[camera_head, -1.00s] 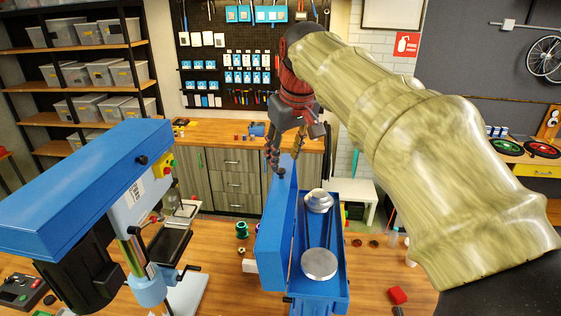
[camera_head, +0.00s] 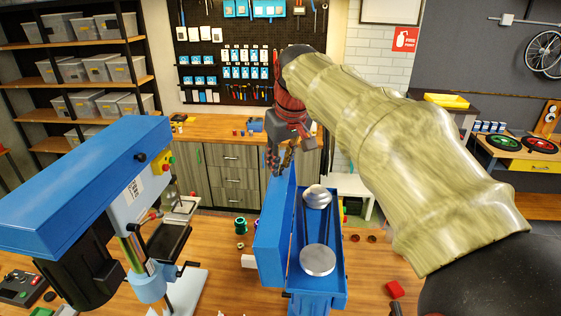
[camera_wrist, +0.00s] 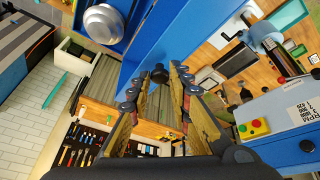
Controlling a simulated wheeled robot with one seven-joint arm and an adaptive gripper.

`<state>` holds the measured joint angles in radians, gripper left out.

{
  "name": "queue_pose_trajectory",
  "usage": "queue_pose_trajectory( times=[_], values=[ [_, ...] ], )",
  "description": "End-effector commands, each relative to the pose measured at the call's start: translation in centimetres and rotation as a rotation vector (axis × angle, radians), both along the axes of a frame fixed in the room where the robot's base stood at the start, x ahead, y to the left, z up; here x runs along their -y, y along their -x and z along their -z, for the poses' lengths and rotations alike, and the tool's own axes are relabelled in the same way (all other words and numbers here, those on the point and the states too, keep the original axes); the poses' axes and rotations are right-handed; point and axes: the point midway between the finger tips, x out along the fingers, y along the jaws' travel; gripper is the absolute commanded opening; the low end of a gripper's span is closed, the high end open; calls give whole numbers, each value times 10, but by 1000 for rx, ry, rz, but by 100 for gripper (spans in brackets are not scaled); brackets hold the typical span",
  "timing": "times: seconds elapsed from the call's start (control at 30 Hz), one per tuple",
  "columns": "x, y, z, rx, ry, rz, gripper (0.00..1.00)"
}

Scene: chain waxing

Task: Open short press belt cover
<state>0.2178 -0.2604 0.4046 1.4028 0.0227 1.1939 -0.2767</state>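The short press has a long blue housing (camera_head: 335,285). Its blue belt cover (camera_head: 272,235) stands on edge along the housing's left side, swung open. Two silver pulleys show inside, the near one (camera_head: 317,260) and the far one (camera_head: 317,198). My gripper (camera_head: 281,163) is at the cover's far upper end, fingers pointing down. In the wrist view, a black knob (camera_wrist: 158,73) on the cover (camera_wrist: 190,30) shows between my fingertips (camera_wrist: 156,86), which are apart. I cannot tell whether either finger touches the knob. In the head view the fingers hide it.
A taller blue drill press (camera_head: 90,190) stands at the left, its own cover closed. A wooden cabinet (camera_head: 231,155) stands behind.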

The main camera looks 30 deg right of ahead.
Motion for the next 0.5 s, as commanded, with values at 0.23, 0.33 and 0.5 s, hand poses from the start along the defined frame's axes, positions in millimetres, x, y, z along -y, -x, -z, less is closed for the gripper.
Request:
queue_pose_trajectory(
  times=[0.23, 0.33, 0.5],
  values=[
    [0, 0, 0, 0, 0, 0, 4],
    [0, 0, 0, 0, 0, 0, 0],
    [0, 0, 0, 0, 0, 0, 0]
  ],
)
